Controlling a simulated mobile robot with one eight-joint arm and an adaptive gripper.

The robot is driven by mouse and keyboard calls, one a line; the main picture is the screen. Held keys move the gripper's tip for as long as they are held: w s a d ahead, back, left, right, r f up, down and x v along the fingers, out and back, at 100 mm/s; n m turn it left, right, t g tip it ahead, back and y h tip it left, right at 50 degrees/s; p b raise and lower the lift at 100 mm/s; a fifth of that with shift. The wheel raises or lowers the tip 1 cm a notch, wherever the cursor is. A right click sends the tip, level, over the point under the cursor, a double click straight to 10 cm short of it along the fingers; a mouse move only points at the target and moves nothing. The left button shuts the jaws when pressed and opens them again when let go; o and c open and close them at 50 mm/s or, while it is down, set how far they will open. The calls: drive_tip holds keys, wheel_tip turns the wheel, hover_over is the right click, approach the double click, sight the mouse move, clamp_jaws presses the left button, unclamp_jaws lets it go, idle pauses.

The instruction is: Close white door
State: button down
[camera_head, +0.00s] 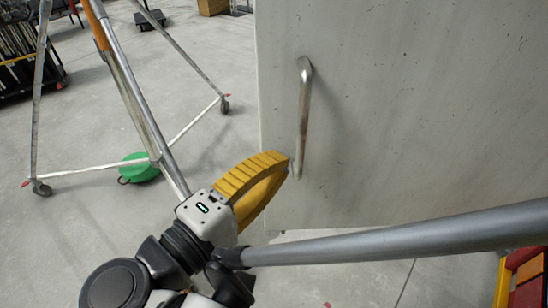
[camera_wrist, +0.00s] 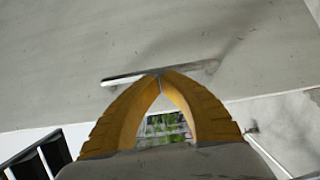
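The white door (camera_head: 420,120) fills the right of the head view as a large scuffed panel. Its left edge and bottom edge show. A metal bar handle (camera_head: 304,105) stands upright near that left edge. My gripper (camera_head: 284,159) has yellow fingers, and its tips are close beside the lower part of the handle. In the wrist view the fingertips (camera_wrist: 160,75) meet in front of the handle (camera_wrist: 124,79), with the door (camera_wrist: 70,45) behind. The fingers look shut with nothing seen between them. I cannot tell whether the tips touch the handle.
A wheeled metal frame (camera_head: 37,105) stands at the left, with a green round object (camera_head: 139,168) on the floor by it. A dark rack (camera_head: 25,60) is at the far left. A red and yellow item (camera_head: 525,280) is at lower right. Grey floor (camera_head: 215,40) lies open left of the door.

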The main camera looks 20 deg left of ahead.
sight(289, 134)
drive_tip(key=w, duration=0.2)
drive_tip(key=w+b, duration=0.1)
drive_tip(key=w, duration=0.2)
drive_tip(key=w+b, duration=0.1)
drive_tip(key=w, duration=0.2)
drive_tip(key=shift+a+f, duration=0.15)
drive_tip(key=shift+f, duration=0.15)
drive_tip(key=shift+w, duration=0.2)
